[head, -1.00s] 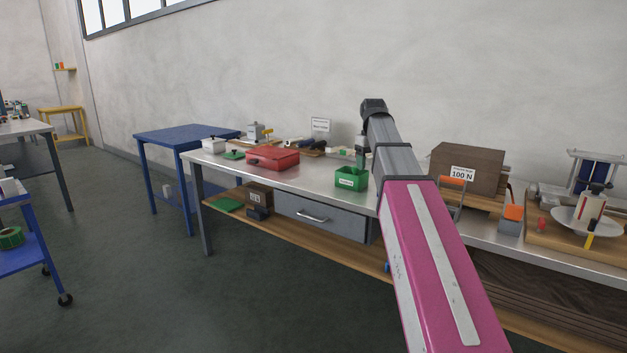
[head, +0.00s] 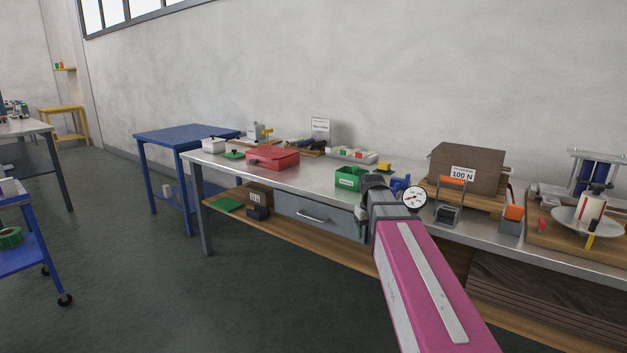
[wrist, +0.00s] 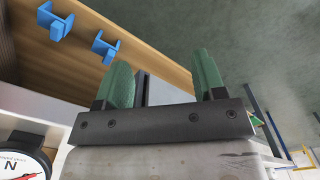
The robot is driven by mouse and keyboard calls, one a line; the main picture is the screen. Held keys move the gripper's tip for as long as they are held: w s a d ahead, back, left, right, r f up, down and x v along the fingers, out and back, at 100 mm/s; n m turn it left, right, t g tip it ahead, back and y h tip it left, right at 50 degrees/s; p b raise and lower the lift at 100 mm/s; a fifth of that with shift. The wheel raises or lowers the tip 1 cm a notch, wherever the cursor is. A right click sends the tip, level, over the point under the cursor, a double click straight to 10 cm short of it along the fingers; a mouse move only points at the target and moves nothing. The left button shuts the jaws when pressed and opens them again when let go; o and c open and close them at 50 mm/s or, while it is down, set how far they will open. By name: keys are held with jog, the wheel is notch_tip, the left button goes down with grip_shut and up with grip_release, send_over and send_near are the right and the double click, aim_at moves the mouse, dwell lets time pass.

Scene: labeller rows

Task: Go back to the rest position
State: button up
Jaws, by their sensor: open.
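My gripper (wrist: 163,78) shows in the wrist view with two green fingers standing wide apart and nothing between them. In the head view my pink arm reaches up from the lower right. There my gripper (head: 360,222) is mostly hidden behind my wrist; a bit of green finger shows in front of the steel bench (head: 335,198), by the right end of its drawer. It is just below the green bin (head: 349,184). I cannot tell the exact gap to the bench edge.
A round dial gauge (head: 414,198) stands close right of my wrist; it also shows in the wrist view (wrist: 24,165). A red case (head: 272,158) and a brown 100 N block (head: 467,168) stand on the bench. Blue pieces (wrist: 57,22) lie on the wooden shelf.

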jog(key=s+f+m, duration=0.1)
jog(key=s+f, duration=0.6)
jog(key=f, duration=0.3)
jog(key=s+f+m, duration=0.1)
jog(key=s+f, duration=0.7)
jog(key=f, duration=0.2)
jog(key=shift+f+m, duration=0.15)
jog(key=shift+m, duration=0.15)
jog(key=shift+s, duration=0.1)
